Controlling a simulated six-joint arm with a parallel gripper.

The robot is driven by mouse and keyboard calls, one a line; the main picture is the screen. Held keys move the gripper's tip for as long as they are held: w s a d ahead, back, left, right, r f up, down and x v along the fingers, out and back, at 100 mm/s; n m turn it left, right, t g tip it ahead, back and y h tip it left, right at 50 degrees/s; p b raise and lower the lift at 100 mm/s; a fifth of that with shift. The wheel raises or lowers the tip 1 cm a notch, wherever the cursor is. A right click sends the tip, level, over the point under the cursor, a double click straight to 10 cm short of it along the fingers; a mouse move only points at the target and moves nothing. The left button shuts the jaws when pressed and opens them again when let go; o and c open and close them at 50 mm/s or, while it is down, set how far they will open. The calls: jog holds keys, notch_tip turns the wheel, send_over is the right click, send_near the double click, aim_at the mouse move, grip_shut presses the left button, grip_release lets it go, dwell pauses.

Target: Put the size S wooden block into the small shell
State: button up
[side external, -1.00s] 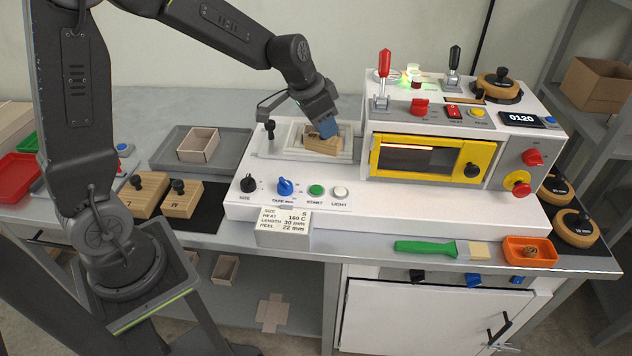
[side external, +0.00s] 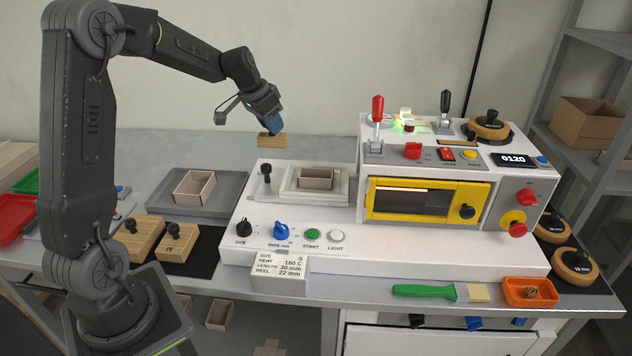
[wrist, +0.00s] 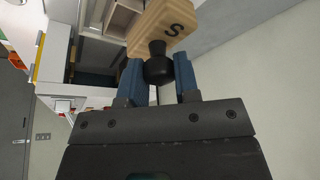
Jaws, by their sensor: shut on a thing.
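The size S wooden block (side external: 272,141) hangs in the air above the back left of the machine, clear of every surface. It also shows in the wrist view (wrist: 168,20) with a black S and a dark knob. My gripper (side external: 271,124) is shut on this knob; the blue fingers (wrist: 158,78) stand on either side of it. An open cardboard shell (side external: 317,178), likely the small shell, sits empty in the machine's light fixture, below and right of the block. Another open shell (side external: 194,187) stands on the grey tray at left.
Two larger wooden blocks, one at left (side external: 134,238) and one marked M (side external: 177,242), stand on a dark mat. A lever with a black knob (side external: 266,172) rises left of the fixture. The yellow-framed oven (side external: 425,182) and red-handled lever (side external: 377,122) stand to its right.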

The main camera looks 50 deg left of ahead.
jog(key=shift+w+d+f, duration=1.3)
jog(key=shift+f, duration=0.5)
jog(key=shift+w+d+f, duration=1.3)
jog(key=shift+w+f, duration=0.05)
jog(key=shift+f, duration=0.5)
jog(key=shift+w+d+f, duration=1.3)
jog(key=shift+f, duration=0.5)
jog(key=shift+f, duration=0.1)
jog(key=o, duration=0.9)
jog(key=shift+o, duration=0.2)
